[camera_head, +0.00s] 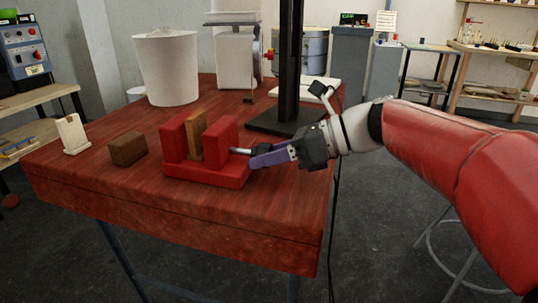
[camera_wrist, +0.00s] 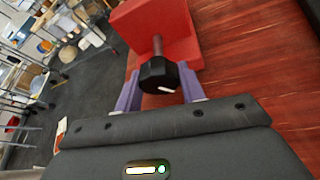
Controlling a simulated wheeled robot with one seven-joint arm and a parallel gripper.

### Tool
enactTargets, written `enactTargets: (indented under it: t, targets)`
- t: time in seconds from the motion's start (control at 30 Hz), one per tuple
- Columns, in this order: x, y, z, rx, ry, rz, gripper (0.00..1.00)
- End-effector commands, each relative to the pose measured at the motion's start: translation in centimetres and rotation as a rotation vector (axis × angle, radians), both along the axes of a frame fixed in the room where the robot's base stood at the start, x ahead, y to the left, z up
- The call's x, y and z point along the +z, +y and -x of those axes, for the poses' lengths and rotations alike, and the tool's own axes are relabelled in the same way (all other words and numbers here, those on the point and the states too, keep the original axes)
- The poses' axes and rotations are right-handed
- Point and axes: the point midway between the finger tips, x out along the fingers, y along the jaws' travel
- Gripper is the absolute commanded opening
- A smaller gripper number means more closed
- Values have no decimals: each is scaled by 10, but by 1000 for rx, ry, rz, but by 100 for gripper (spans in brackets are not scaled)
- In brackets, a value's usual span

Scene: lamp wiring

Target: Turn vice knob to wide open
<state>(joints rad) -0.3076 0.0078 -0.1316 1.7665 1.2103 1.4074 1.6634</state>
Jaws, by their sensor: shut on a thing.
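The red vice (camera_head: 208,172) sits near the front edge of the red wooden table, with a brown wooden block (camera_head: 196,135) standing between its two jaws. Its black knob (camera_wrist: 158,75) sits on a metal screw rod (camera_wrist: 157,45) that comes out of the red jaw (camera_wrist: 185,25) in the wrist view. My gripper (camera_head: 257,158) is at the right side of the vice, its purple fingers pointing left. In the wrist view the fingers (camera_wrist: 158,82) are on either side of the knob, shut on it. In the head view the fingers mostly hide the knob.
A dark brown block (camera_head: 127,148) and a white holder (camera_head: 73,134) stand left of the vice. A white bin (camera_head: 167,68) and a black post on a base (camera_head: 285,121) stand behind. The table's front edge (camera_head: 170,220) is close to the vice.

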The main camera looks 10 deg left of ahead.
Motion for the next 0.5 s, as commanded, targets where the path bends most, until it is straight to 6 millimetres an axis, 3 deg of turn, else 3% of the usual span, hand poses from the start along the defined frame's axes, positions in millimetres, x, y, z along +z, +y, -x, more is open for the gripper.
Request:
enactTargets:
  t: [0.5]
  targets:
    - [-3,0,2,3,-376,29,17]
